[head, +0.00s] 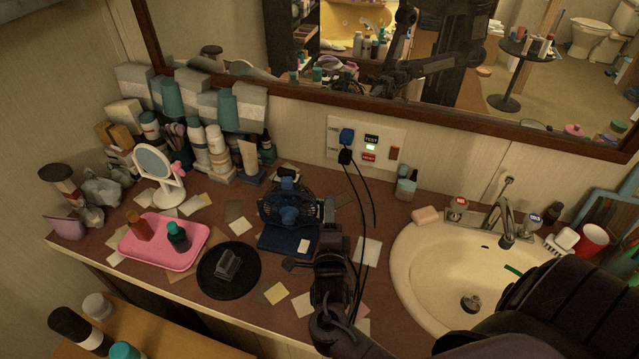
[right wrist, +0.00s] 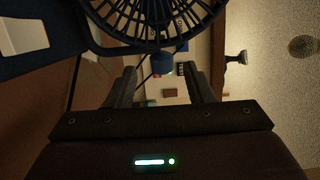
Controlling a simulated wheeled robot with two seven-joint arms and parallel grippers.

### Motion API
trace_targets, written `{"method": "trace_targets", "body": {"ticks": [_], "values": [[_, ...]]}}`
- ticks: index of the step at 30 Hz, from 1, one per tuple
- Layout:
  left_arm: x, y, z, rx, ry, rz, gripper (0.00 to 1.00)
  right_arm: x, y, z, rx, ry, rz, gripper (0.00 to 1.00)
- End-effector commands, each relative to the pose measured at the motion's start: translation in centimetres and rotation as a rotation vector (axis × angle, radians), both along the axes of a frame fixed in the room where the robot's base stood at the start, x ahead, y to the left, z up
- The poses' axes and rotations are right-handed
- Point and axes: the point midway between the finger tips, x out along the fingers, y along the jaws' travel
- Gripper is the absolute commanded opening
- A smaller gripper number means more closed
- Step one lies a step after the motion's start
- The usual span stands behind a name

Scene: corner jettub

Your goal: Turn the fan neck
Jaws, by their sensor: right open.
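A small dark blue fan (head: 288,208) with a round caged head stands on a flat blue base (head: 285,243) on the brown counter, below the mirror. My right gripper (head: 327,214) is just right of the fan head in the head view, its arm reaching up from the bottom. In the right wrist view the gripper (right wrist: 162,82) has its two fingers spread with nothing between them. The fan's cage (right wrist: 155,18) fills the top of that view, beyond the fingertips. The fan's neck is mostly hidden behind the head. My left gripper is not in view.
A black round tray (head: 222,287) and a pink tray (head: 150,257) with bottles lie left of the fan. Black cords hang from the wall outlet (head: 383,143) close to my right arm. A sink (head: 412,262) is at right. Paper notes lie around the counter.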

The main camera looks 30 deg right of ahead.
Motion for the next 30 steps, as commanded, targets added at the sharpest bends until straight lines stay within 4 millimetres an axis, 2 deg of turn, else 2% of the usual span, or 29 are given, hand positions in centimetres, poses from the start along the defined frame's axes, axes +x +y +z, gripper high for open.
{"method": "trace_targets", "body": {"ticks": [1,3,8,11,18,23,25,30], "values": [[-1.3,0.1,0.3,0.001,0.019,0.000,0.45,0.7,-0.4,0.3,-0.003,-0.001,0.000,0.47],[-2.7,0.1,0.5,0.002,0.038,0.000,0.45,1.6,-1.0,0.4,-0.003,-0.001,-0.001,0.47],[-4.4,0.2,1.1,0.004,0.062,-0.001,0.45,3.9,-2.4,0.4,-0.003,-0.001,-0.001,0.47],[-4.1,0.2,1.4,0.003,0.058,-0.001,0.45,4.9,-3.1,0.3,-0.003,-0.001,-0.001,0.47],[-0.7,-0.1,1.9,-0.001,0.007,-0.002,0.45,5.9,-3.7,0.1,0.000,0.000,-0.001,0.47],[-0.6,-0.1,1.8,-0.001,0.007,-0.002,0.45,5.9,-3.7,0.1,0.001,-0.001,-0.001,0.47],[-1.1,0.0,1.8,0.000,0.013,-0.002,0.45,5.9,-3.7,0.1,0.001,-0.001,-0.001,0.42],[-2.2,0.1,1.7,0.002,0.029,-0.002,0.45,5.9,-3.7,0.1,0.000,0.000,-0.001,0.20]]}}
